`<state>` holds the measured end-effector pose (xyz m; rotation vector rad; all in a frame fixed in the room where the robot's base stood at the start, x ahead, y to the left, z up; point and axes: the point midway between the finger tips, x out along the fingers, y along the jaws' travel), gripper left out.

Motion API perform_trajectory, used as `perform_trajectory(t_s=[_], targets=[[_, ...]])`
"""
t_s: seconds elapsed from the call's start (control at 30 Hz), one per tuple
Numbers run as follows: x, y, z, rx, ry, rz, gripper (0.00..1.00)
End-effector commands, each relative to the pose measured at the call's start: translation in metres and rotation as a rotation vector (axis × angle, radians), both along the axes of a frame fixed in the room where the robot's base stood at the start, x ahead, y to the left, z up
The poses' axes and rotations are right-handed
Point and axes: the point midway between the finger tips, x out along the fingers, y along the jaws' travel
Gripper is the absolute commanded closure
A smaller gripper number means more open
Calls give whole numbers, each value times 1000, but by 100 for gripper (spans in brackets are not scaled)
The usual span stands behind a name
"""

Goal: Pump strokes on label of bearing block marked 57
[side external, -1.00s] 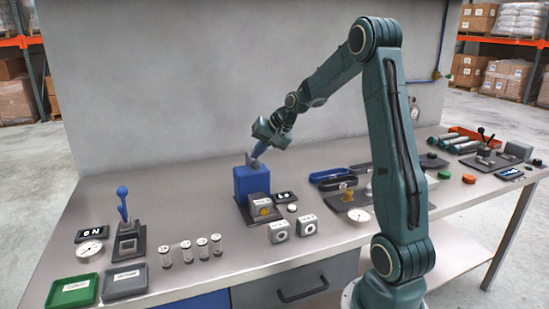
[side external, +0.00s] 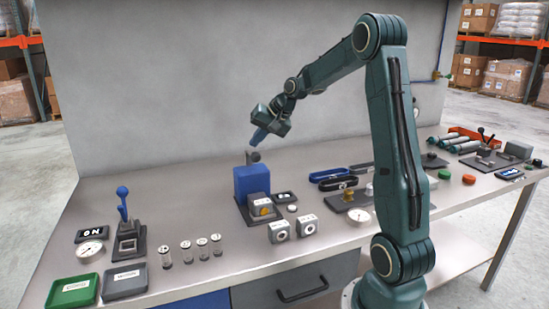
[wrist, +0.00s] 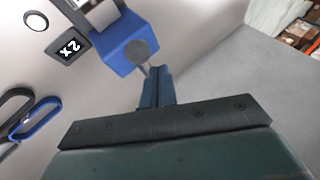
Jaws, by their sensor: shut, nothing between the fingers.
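A blue pump-like housing (side external: 252,182) with a grey round knob (side external: 253,157) on top stands at mid-bench. In the wrist view the blue housing (wrist: 124,42) and its knob (wrist: 139,52) lie just beyond my fingertips. A grey block (side external: 261,206) with an orange-yellow face sits in front of it on a dark base. Two more grey bearing blocks, one at left (side external: 279,231) and one at right (side external: 306,225), stand nearer the front edge; their labels are too small to read. My gripper (side external: 255,144) is shut and empty, pointing down just above the knob.
A small dark display (wrist: 70,47) beside the housing appears to read 2x. A blue-handled lever (side external: 123,205), gauge (side external: 90,249), glass vials (side external: 190,250), green tray (side external: 73,290) and grey tray (side external: 125,281) stand left. The back wall is close behind.

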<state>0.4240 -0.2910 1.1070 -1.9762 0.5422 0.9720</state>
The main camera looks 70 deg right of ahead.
Motion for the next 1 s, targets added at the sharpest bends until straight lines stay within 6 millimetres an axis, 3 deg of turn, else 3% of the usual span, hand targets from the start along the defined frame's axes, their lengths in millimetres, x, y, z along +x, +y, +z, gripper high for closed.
perform_trajectory(t_s=[0.47,1.0], targets=[[1,-1,4,-2,-2,0,100],[6,-6,39,-2,-3,0,100]])
